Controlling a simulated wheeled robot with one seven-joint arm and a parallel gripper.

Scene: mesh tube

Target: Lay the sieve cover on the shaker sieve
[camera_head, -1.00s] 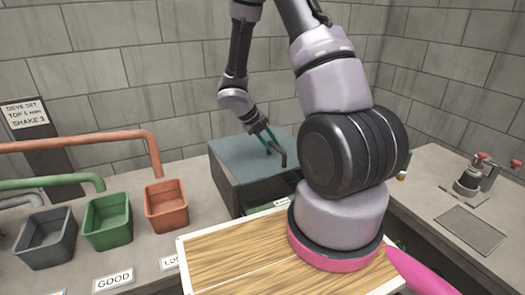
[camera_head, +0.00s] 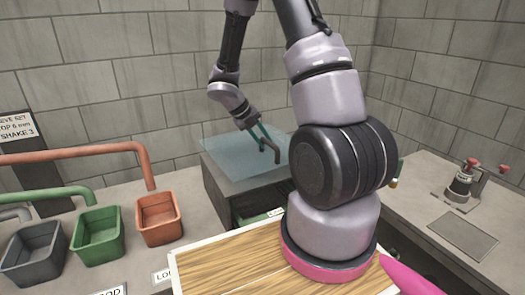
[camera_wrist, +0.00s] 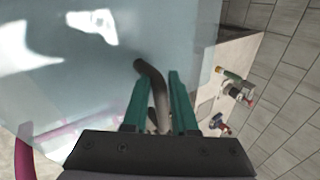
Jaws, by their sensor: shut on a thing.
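The sieve cover (camera_head: 230,155) is a translucent bluish sheet with a dark bent handle. In the head view it is raised and tilted, its left edge above the top of the grey box-shaped shaker sieve (camera_head: 222,199). My gripper (camera_head: 264,138) is shut on the dark handle near the cover's right side. In the wrist view the teal fingers of my gripper (camera_wrist: 160,100) straddle the handle, and the cover (camera_wrist: 70,75) fills the left and middle with bright reflections. My arm hides the right part of the shaker.
Grey (camera_head: 35,252), green (camera_head: 97,234) and orange (camera_head: 158,218) bins stand at left below pipes. A wooden-topped board (camera_head: 225,262) lies in front. A clamp device (camera_head: 462,185) and flat plate (camera_head: 464,235) are on the right bench. A stone wall stands behind.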

